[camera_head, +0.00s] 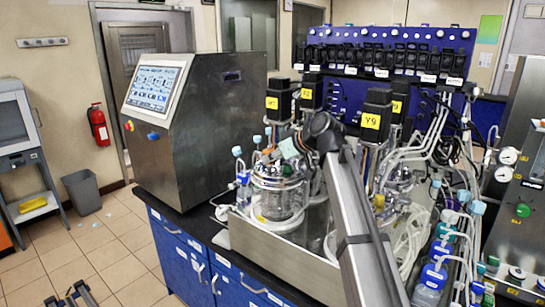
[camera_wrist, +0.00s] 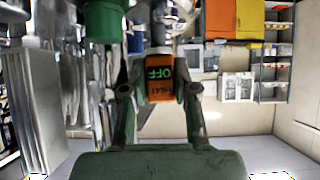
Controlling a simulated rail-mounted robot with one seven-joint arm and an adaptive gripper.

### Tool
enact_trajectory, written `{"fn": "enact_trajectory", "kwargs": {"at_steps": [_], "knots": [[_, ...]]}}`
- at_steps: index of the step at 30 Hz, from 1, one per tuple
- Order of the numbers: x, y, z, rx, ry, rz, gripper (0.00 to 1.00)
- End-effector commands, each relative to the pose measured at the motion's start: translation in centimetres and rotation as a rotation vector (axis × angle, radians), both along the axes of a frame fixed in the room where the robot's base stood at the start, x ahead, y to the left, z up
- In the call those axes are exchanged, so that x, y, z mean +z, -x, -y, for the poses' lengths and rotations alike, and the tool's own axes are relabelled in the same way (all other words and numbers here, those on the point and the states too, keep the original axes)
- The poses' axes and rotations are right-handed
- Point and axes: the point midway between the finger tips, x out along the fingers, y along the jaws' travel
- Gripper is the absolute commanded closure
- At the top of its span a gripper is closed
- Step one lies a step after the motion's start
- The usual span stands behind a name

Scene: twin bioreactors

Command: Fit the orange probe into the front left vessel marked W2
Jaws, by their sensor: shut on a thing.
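In the head view a glass vessel (camera_head: 278,196) with a metal lid stands front left on the bench, under a black motor (camera_head: 279,88) with a yellow label (camera_head: 272,102) too small to read surely. My arm crosses the middle of the head view; my gripper cannot be made out there.
A second glass vessel (camera_head: 392,195) stands to the right among tubes, under a motor labelled Y9 (camera_head: 371,121). A steel control cabinet (camera_head: 195,125) stands left. Capped bottles (camera_head: 432,275) line the right. Pale fittings and tubes crowd the front left vessel's lid.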

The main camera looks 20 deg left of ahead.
Motion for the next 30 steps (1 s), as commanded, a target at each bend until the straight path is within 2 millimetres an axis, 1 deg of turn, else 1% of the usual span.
{"fn": "enact_trajectory", "kwargs": {"at_steps": [1,9,17,26,27,29,30], "knots": [[-0.8,0.2,0.0,0.002,0.008,-0.012,1.0],[-1.6,0.2,0.0,0.003,0.007,-0.013,1.0],[-1.9,0.2,0.0,0.003,0.004,-0.008,1.0],[-1.7,0.2,0.0,0.003,0.001,-0.005,1.0],[-1.7,0.2,0.0,0.002,0.002,-0.005,0.65],[-1.7,0.1,0.0,0.003,0.002,-0.004,0.43],[-1.7,0.1,0.0,0.002,0.001,-0.003,0.42]]}}
